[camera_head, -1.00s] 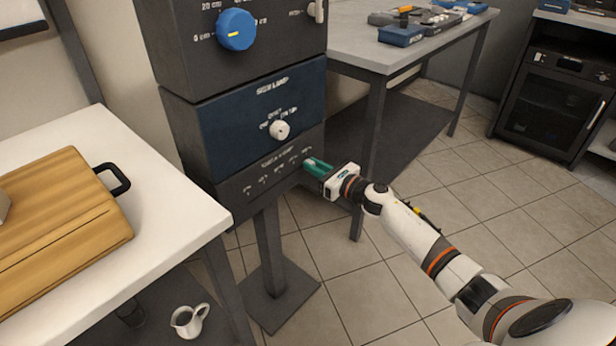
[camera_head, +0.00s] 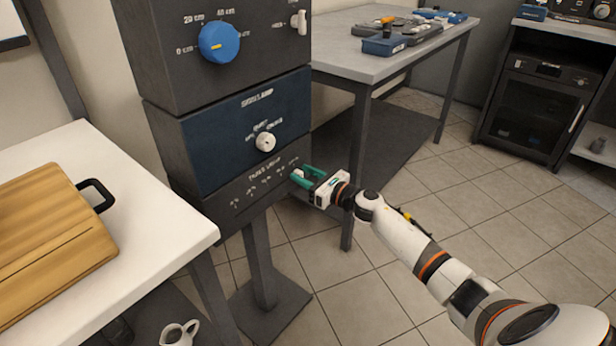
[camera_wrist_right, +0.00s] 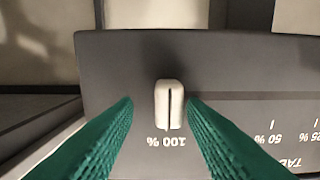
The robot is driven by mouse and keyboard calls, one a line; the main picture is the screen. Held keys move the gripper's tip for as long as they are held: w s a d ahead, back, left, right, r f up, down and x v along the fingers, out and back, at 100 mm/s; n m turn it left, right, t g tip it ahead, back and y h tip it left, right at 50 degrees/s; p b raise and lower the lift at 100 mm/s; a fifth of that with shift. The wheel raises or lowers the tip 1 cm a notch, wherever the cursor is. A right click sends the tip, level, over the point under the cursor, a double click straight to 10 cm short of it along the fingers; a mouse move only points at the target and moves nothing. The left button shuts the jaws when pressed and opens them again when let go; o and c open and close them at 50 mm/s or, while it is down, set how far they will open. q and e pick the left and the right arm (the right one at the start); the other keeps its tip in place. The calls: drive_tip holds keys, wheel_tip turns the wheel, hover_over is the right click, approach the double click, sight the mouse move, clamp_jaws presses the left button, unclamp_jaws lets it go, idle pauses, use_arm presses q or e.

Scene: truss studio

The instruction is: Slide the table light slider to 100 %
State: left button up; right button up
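The table light panel (camera_head: 262,186) is the lowest dark section of the control column, with a row of percent marks. In the right wrist view the white slider knob (camera_wrist_right: 168,104) stands at the end of its track, directly over the "100 %" label, which appears upside down. My right gripper (camera_head: 299,173) is at the right end of this panel in the head view. In the wrist view its green fingers (camera_wrist_right: 160,102) are open on both sides of the knob, with a visible gap to each side. My left gripper is not in view.
Above the panel are a blue section with a white knob (camera_head: 265,142) and a blue dial (camera_head: 219,42). A white table (camera_head: 150,240) with a wooden board (camera_head: 50,235) stands at left. A grey table (camera_head: 350,55) stands behind. Floor at right is clear.

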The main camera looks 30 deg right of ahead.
drive_tip(key=v, duration=1.2)
drive_tip(key=shift+p, duration=0.35)
